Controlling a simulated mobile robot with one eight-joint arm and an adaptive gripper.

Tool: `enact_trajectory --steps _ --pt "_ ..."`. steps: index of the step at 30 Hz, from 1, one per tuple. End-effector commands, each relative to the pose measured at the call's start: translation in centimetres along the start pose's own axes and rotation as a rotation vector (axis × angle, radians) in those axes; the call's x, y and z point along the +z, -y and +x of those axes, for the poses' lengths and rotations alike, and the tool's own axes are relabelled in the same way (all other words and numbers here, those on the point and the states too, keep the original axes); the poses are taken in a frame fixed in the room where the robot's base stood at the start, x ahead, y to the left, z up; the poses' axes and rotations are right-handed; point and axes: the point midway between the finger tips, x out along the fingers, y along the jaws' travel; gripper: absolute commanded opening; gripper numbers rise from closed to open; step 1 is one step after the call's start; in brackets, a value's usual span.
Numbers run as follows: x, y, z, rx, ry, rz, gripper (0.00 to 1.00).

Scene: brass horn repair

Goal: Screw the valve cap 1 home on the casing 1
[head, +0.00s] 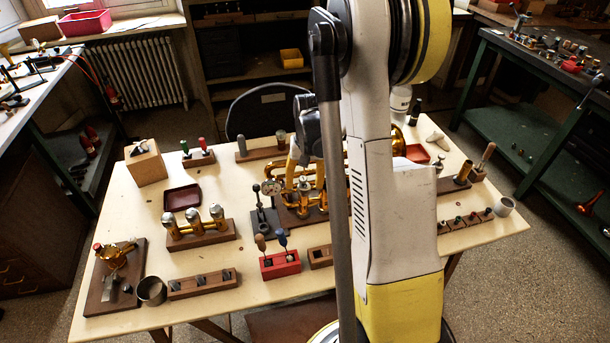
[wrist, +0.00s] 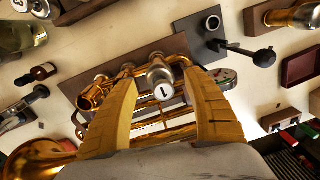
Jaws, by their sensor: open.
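The brass horn (wrist: 170,125) lies on a dark wooden base (wrist: 135,60) in the wrist view, and part of it shows in the head view (head: 310,197) beside my arm. A silver cap marked 1 (wrist: 163,84), which I take as valve cap 1, stands at the horn's valve group. Its casing below is mostly hidden, and I cannot tell how far the cap is threaded on. Neighbouring valve tops (wrist: 127,69) stand to its left. My gripper (wrist: 161,80) is open, with one yellow finger on each side of the cap and visible gaps between.
A black lever tool (wrist: 252,54) stands beside the horn base. A wooden rack with silver-topped brass cylinders (head: 195,229), a dark red tray (head: 182,198) and a red tool block (head: 280,265) stand to the left and front. My arm hides much of the bench's right half.

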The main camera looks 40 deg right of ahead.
Motion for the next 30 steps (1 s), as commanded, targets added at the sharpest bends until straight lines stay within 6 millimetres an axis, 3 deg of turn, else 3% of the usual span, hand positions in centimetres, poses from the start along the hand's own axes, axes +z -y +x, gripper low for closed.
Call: enact_trajectory --steps 4,13,18,30 --pt "-0.02 0.02 1.05 0.000 0.000 0.000 0.59" --pt "0.00 0.02 1.12 0.000 0.000 0.000 0.58" --pt "0.00 0.02 1.11 0.000 0.000 0.000 0.06" --pt "0.00 -0.07 1.10 0.002 0.000 0.001 0.03"
